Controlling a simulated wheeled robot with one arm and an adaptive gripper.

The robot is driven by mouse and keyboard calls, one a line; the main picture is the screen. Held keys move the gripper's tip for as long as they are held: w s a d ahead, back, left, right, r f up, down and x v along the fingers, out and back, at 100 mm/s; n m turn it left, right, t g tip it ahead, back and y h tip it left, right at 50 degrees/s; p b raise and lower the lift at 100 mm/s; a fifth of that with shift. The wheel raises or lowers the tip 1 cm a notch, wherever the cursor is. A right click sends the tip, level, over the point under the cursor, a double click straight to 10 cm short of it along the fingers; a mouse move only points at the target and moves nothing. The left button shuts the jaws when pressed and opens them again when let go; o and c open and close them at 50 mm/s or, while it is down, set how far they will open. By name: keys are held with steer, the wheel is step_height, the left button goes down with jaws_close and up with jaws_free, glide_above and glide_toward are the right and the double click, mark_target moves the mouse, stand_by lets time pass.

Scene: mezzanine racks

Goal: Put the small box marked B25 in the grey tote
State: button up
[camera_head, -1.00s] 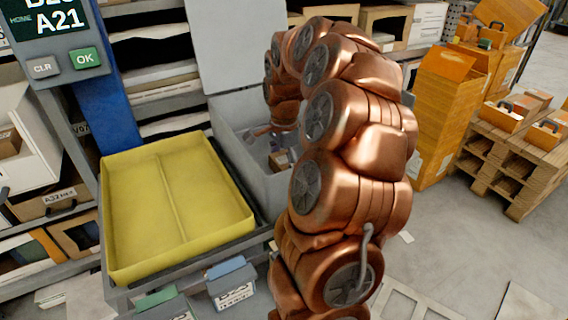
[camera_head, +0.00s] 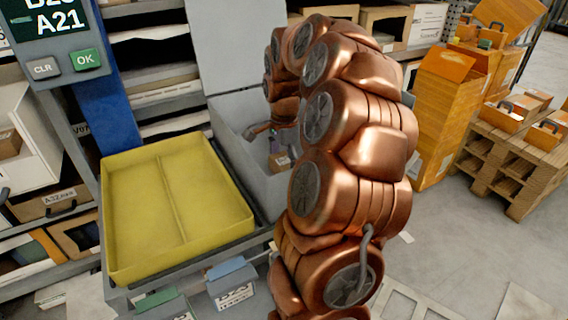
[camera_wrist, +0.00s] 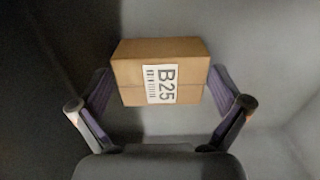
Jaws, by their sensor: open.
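The small brown box marked B25 (camera_wrist: 160,72) lies inside the grey tote, its label facing the wrist camera. In the head view the box (camera_head: 280,162) shows low inside the tote, partly hidden by my arm. The grey tote (camera_head: 236,138) stands open beside the yellow tray, its raised lid behind it. My gripper (camera_wrist: 160,74) is open in the wrist view, with one finger on each side of the near part of the box. The fingers do not grip it. In the head view my gripper is mostly hidden behind my arm, with a finger showing inside the tote.
The shallow yellow tray (camera_head: 140,215) is empty, left of the tote. Blue and green tabbed bins (camera_head: 232,285) sit below the front edge. A display (camera_head: 45,30) shows A21 at upper left. Orange cartons (camera_head: 440,110) and a wooden pallet (camera_head: 505,165) stand at right.

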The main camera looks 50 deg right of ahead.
mark_target(284, 161)
step_height(284, 161, up, 11)
steer(key=shift+p, duration=0.3)
stand_by(0.6)
